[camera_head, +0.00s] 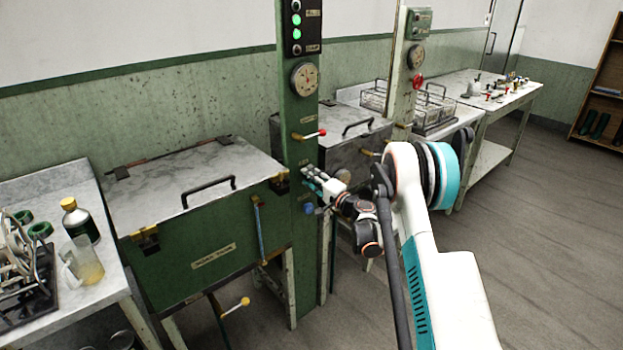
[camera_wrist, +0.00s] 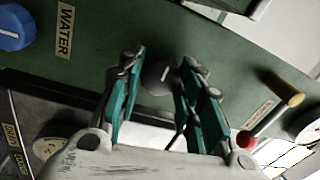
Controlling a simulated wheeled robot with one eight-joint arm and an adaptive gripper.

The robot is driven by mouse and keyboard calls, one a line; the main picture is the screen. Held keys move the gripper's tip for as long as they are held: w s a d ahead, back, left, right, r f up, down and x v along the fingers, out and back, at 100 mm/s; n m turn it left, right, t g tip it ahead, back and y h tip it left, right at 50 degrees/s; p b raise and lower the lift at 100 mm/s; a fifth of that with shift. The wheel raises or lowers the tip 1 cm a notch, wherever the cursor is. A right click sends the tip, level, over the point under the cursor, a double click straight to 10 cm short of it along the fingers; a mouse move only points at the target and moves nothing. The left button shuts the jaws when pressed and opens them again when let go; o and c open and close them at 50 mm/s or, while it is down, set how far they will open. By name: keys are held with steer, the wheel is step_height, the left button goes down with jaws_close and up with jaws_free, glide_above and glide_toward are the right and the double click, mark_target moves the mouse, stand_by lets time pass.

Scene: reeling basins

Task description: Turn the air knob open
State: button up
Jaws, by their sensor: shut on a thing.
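A round grey knob (camera_wrist: 157,77) on the green post (camera_head: 301,120) sits between the fingertips of my gripper (camera_wrist: 163,66) in the wrist view. I take it as the air knob; its own label does not show there. My gripper (camera_head: 310,176) is shut on this knob, with its teal and grey fingers on either side. In the head view the fingers hide the knob. A blue knob (camera_wrist: 12,28) with a white mark sits beside a WATER label (camera_wrist: 65,30); it also shows below my gripper in the head view (camera_head: 308,208).
A round gauge (camera_head: 304,78) is higher up. A green basin (camera_head: 215,240) with a closed lid stands left, a grey basin (camera_head: 345,150) behind.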

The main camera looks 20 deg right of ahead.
stand_by(0.4)
steer(key=o, duration=1.1)
steer(key=shift+a, duration=0.1)
steer(key=shift+c, duration=0.2)
steer(key=shift+s, duration=0.1)
steer(key=v, duration=1.1)
steer(key=shift+s+d, duration=0.25)
steer(key=shift+s, duration=0.15)
